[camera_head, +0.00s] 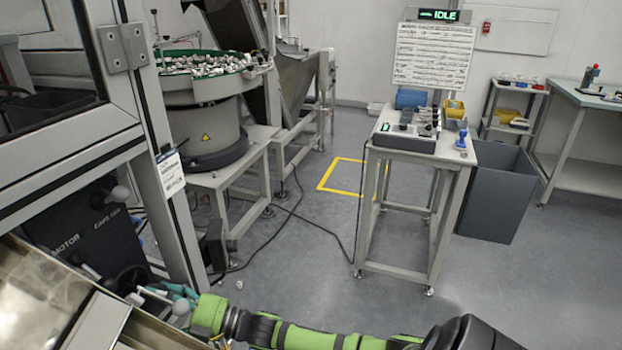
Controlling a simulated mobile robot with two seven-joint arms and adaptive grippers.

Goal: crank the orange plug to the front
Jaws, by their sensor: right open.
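My right arm reaches in from the bottom right to the machine at the lower left. Its gripper (172,296), with teal fingers, is open beside a crank handle (154,295) with a pale knob. The fingers are small and partly overlap the handle, so I cannot tell whether they touch it. A dark round hub (130,279) sits just left of the handle, below a dark motor box (88,228). I see no orange plug. My left gripper is not in view.
A grey machine frame post (165,190) stands close above my right gripper. A bowl feeder (205,125) full of small metal parts stands behind it. A control stand (405,160) with a display reading IDLE and a grey bin (492,195) stand right. Open floor lies between.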

